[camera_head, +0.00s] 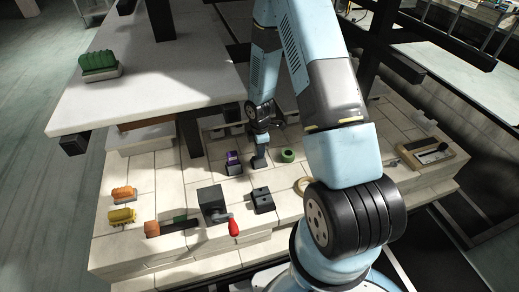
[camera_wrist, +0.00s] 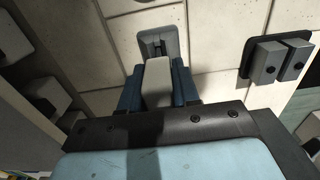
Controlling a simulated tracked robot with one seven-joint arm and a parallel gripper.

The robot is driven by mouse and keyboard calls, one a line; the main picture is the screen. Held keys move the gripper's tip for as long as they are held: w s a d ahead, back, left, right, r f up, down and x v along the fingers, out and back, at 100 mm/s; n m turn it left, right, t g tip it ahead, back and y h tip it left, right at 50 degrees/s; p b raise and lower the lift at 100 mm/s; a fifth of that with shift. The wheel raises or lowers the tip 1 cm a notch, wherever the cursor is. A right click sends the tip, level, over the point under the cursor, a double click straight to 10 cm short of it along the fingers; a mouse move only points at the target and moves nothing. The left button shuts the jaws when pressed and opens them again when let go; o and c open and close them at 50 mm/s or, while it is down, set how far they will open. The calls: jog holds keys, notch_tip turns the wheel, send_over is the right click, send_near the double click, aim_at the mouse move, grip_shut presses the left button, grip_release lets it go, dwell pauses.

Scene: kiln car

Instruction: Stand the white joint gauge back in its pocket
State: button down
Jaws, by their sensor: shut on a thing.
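The white joint gauge (camera_wrist: 157,84) shows in the wrist view as a pale block between the two blue fingers of my gripper (camera_wrist: 158,88), which is shut on it. A grey pocket (camera_wrist: 158,40) with a raised rim sits on the pale bricks just beyond the fingertips. The gauge's end overlaps the near part of the pocket in this view; I cannot tell whether it is inside or above it. In the head view, my gripper (camera_head: 260,143) points down over the grey pocket (camera_head: 259,162), and the gauge cannot be made out clearly.
A dark two-block fixture (camera_head: 262,199) stands close by, also in the wrist view (camera_wrist: 280,60). A purple-and-black item (camera_head: 233,163) and a green ring (camera_head: 287,155) flank the pocket. A grey box with a red handle (camera_head: 233,227) is nearer. A white shelf (camera_head: 150,85) overhangs the left.

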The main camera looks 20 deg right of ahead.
jog(key=shift+f, duration=1.1)
jog(key=c, duration=0.7)
grip_release()
jog(key=shift+c, duration=0.2)
jog(key=shift+r, duration=0.1)
jog(key=shift+r, duration=3.85)
jog(key=shift+r, duration=0.1)
